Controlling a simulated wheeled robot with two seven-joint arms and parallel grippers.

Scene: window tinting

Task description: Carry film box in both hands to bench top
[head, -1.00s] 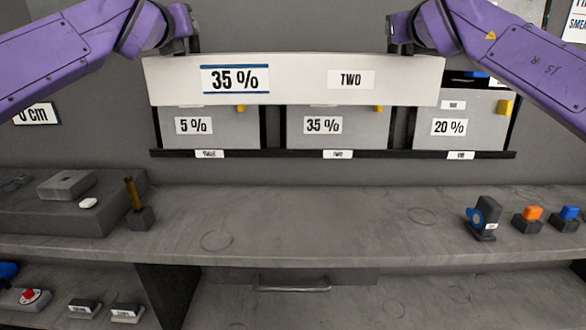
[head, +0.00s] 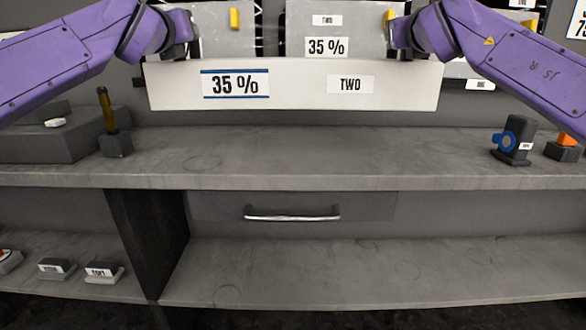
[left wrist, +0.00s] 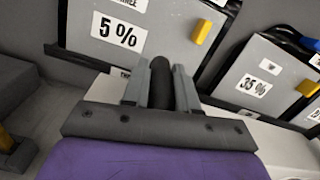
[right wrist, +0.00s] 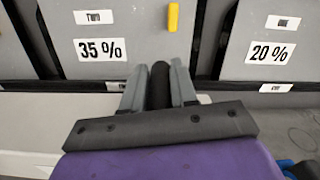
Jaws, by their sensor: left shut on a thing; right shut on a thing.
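The film box (head: 295,88) is a long white box with labels "35 %" and "TWO" on its front. It is level in the head view, held above the bench top (head: 300,150) and in front of the wall rack. My left gripper (head: 180,50) is shut on its left end part, and my right gripper (head: 403,48) is shut on its right part. The left wrist view shows the left fingers (left wrist: 160,85) around a dark post-like grip; the right wrist view shows the right fingers (right wrist: 159,85) around a similar one. The box's underside is hidden.
Wall rack bins (head: 340,28) stand behind the box. On the bench, a small holder with a brown handle (head: 110,125) stands at left; a dark block with a blue disc (head: 513,140) and an orange-topped block (head: 566,145) stand at right. The bench middle is clear. A drawer handle (head: 292,214) is below.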

